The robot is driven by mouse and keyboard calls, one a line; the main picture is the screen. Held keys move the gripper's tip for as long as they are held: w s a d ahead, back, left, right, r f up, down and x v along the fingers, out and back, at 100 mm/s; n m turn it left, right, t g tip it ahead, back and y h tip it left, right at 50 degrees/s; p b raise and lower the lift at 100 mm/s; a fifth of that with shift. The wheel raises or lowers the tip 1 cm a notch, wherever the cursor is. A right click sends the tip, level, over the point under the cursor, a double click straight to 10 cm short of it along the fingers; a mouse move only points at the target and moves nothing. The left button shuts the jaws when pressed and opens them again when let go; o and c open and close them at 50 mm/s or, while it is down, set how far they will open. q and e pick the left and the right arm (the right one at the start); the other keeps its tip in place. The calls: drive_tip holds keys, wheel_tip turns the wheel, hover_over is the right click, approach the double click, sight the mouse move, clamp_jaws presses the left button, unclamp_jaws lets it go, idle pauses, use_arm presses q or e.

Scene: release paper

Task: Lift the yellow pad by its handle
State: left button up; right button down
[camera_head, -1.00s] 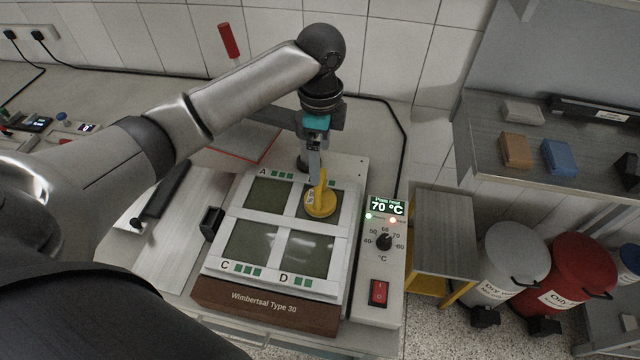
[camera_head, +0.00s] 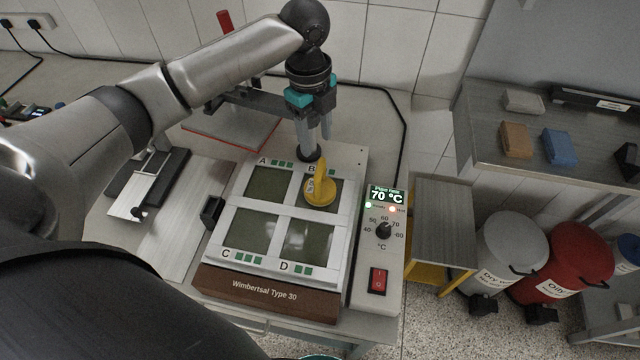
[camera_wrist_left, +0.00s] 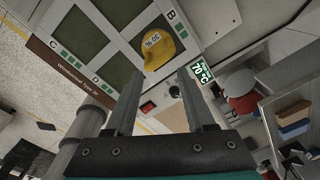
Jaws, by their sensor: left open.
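The yellow pad (camera_head: 320,190) rests on square B of the white four-square plate (camera_head: 296,207), its upright handle (camera_head: 321,169) standing above it. In the left wrist view the yellow pad (camera_wrist_left: 157,48) lies beyond the fingertips, with dark lettering on it. My left gripper (camera_head: 314,148) is open and empty, above and behind the pad, apart from its handle. In the left wrist view the left gripper (camera_wrist_left: 158,75) shows its two fingers spread with nothing between them. My right gripper is not in view.
The plate sits on a device with a brown front (camera_head: 262,289). A control box (camera_head: 383,240) reading 70 °C stands to its right. A grey side table (camera_head: 446,222), a grey bin (camera_head: 507,250) and a red bin (camera_head: 571,265) are further right. A red-edged board (camera_head: 232,128) lies behind.

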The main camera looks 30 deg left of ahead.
sight(318, 165)
use_arm(q)
wheel_tip(318, 165, down, 7)
drive_tip(key=m+h, duration=0.1)
drive_tip(key=m, duration=1)
drive_tip(key=shift+m+p, duration=0.3)
drive_tip(key=shift+p, duration=0.1)
drive_tip(key=shift+d+f+p, duration=0.1)
drive_tip(key=shift+d+f, duration=0.15)
drive_tip(key=shift+f, duration=0.6)
drive_tip(key=shift+d+f+p, duration=0.1)
drive_tip(key=shift+d+f, duration=0.1)
drive_tip(key=shift+f, duration=0.6)
drive_tip(key=shift+d+f+p, duration=0.1)
drive_tip(key=shift+d+f, duration=0.15)
drive_tip(key=shift+f, duration=0.6)
drive_tip(key=shift+c, duration=0.2)
clamp_jaws()
drive_tip(key=shift+w, duration=0.1)
